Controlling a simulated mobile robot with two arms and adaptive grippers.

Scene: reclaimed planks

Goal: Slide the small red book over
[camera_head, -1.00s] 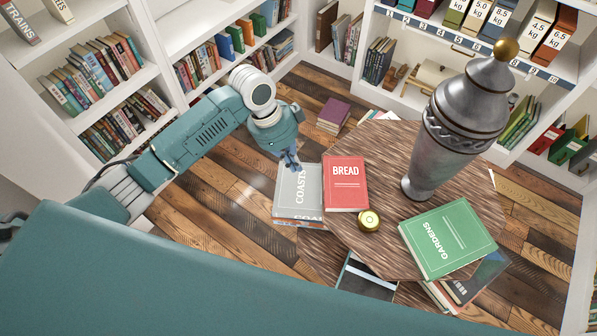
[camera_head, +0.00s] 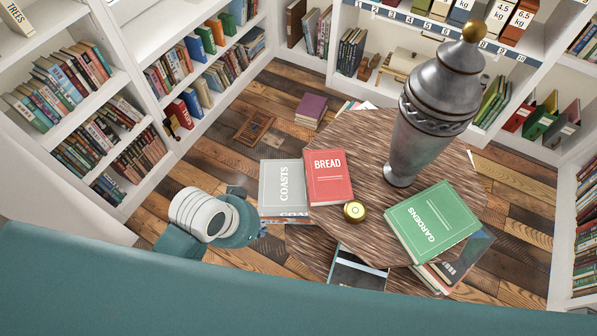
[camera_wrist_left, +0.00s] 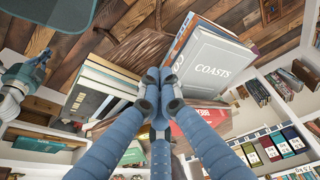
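The small red book, marked BREAD (camera_head: 330,190), lies flat at the left edge of the round wooden table (camera_head: 375,140). Its left side borders the grey COASTS book (camera_head: 272,187), which tops a stack; I cannot tell if they touch. My left gripper (camera_head: 262,229) is low, left of the table and near the lower left corner of the COASTS stack, apart from the red book. In the left wrist view its blue fingers (camera_wrist_left: 157,82) come together with nothing visible between them. The red book (camera_wrist_left: 203,116) shows partly behind a finger there.
A brass round object (camera_head: 354,210) sits close to the red book's lower right corner. A tall metal urn (camera_head: 425,135) and the green GARDENS book (camera_head: 425,218) stand farther right. A purple book (camera_head: 311,108) lies on a floor pile. Bookshelves surround the floor.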

